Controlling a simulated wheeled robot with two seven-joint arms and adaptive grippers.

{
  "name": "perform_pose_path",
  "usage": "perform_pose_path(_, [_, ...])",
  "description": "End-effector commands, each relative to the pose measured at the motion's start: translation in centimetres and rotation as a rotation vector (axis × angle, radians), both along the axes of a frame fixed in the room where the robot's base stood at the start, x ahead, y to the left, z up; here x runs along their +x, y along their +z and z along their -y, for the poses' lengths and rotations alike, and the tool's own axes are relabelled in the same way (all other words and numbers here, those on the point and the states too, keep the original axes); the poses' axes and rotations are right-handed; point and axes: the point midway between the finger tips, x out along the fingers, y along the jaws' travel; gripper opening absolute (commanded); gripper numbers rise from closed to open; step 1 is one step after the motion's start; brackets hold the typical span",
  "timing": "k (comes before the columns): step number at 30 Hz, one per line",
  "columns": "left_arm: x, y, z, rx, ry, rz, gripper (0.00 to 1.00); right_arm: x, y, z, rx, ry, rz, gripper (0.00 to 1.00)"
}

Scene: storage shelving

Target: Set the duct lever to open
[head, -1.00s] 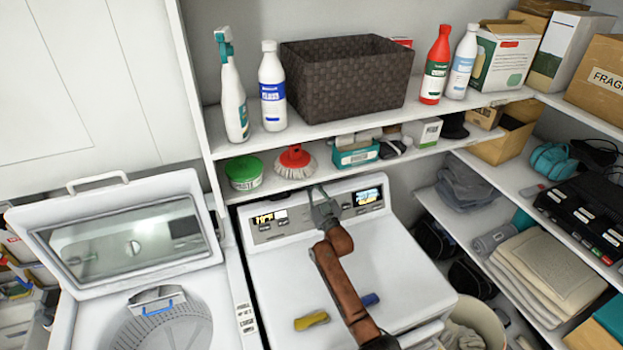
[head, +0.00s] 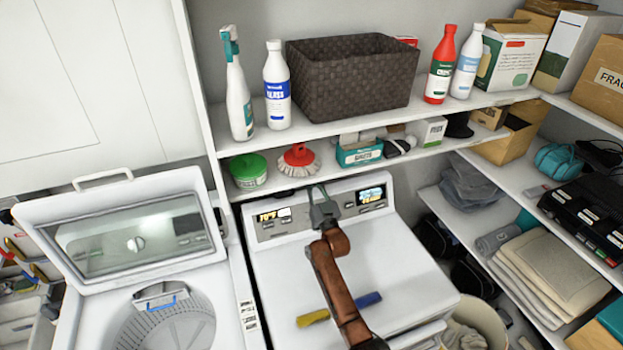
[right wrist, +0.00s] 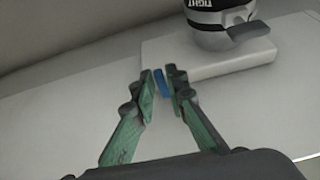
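My right gripper (head: 320,190) is at the back edge of the white dryer's control panel (head: 325,208), below the lower shelf. In the right wrist view its green fingers (right wrist: 159,74) are apart, with a narrow gap. A small blue piece (right wrist: 159,80) shows at this gap, near the left fingertip; I cannot tell if it is touched or if it is the duct lever. Beyond is a pale raised block (right wrist: 205,62) with a black-and-white round fitting (right wrist: 207,20) marked "TIGHT" and a grey tab (right wrist: 250,30). No lever is clear in the head view. My left gripper is out of view.
The lower shelf above the panel holds a green tub (head: 248,172), a red brush (head: 298,160) and a teal box (head: 359,153). A yellow-and-blue item (head: 312,318) lies on the dryer top, partly behind my arm. An open-lidded washer (head: 125,235) stands left.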

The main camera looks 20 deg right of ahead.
Motion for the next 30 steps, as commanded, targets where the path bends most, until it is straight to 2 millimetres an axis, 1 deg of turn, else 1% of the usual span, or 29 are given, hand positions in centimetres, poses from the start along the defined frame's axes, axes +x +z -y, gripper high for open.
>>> perform_pose_path(6, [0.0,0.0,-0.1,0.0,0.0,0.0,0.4,0.0,0.1,0.0,-0.002,-0.001,0.002,0.16])
perform_pose_path(8, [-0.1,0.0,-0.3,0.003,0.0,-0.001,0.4,-0.1,0.1,0.0,-0.002,-0.001,0.002,0.16])
perform_pose_path(11, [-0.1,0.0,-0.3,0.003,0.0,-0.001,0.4,-0.6,-0.2,0.0,-0.002,-0.001,0.002,0.16])
perform_pose_path(14, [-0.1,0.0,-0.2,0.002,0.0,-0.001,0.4,-1.7,-0.7,-0.1,-0.002,-0.002,0.001,0.16])
perform_pose_path(24, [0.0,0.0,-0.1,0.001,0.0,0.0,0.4,-8.1,-3.4,-0.5,-0.002,-0.001,-0.001,0.16])
perform_pose_path(27, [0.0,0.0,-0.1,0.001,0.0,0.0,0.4,-9.5,-3.9,-0.6,-0.001,0.0,0.0,0.16])
perform_pose_path(30, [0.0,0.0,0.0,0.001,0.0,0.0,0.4,-10.4,-4.3,-0.7,-0.001,0.0,0.001,0.16])
